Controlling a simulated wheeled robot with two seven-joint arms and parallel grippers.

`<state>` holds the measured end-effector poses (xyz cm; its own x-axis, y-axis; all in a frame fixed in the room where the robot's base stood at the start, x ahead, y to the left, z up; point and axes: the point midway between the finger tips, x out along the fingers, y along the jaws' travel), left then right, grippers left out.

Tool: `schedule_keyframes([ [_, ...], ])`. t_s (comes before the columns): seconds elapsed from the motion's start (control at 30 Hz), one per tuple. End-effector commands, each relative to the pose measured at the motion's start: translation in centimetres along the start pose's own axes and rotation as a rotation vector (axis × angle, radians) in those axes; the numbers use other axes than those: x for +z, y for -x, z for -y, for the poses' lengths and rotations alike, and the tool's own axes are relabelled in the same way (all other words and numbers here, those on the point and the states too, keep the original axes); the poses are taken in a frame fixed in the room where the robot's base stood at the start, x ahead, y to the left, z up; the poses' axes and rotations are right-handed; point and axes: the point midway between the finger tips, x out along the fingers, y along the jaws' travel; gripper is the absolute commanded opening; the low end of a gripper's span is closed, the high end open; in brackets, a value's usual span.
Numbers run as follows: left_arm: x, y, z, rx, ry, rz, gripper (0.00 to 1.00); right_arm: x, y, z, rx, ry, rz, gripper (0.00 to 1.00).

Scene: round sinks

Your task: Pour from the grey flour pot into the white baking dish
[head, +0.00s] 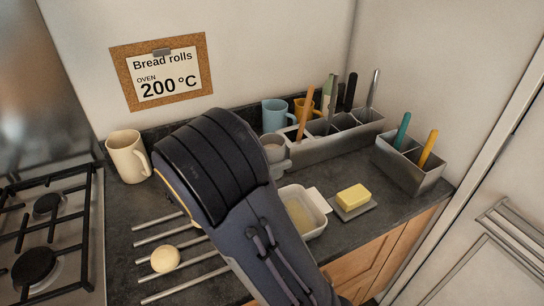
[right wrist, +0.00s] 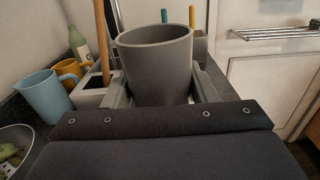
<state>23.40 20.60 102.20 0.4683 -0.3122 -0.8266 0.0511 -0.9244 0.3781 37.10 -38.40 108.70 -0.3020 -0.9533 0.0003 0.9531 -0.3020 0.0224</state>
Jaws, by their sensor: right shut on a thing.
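The grey flour pot (right wrist: 155,65) stands between the two fingers of my right gripper (right wrist: 162,88) in the right wrist view. The gripper is shut on it, and the pot looks about upright. In the head view only part of the pot (head: 273,148) shows behind my right arm, so its contents are hidden. The white baking dish (head: 317,203) lies on the dark counter, nearer than the pot and slightly right of it. My arm covers its left part; a pale yellowish patch shows inside. My left gripper is not in view.
A butter block (head: 352,197) lies right of the dish. Metal utensil holders (head: 335,141) and a blue jug (head: 276,114) stand behind. A cream mug (head: 127,157), a roll (head: 165,259) on metal bars and a gas hob (head: 50,230) are on the left.

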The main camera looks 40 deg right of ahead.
Motion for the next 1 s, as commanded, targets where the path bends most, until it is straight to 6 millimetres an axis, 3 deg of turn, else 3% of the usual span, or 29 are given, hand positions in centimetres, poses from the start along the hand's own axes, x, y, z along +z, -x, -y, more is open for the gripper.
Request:
schedule_keyframes([
  [0.37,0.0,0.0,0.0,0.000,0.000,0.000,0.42,-0.2,0.5,0.1,-0.044,-0.005,0.008,0.24],
  [0.8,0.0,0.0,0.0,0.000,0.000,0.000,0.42,-4.3,7.4,1.6,-0.449,-0.010,0.021,0.24],
  [1.0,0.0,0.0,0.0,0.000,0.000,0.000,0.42,-5.5,9.0,1.9,-0.519,0.002,0.012,0.24],
])
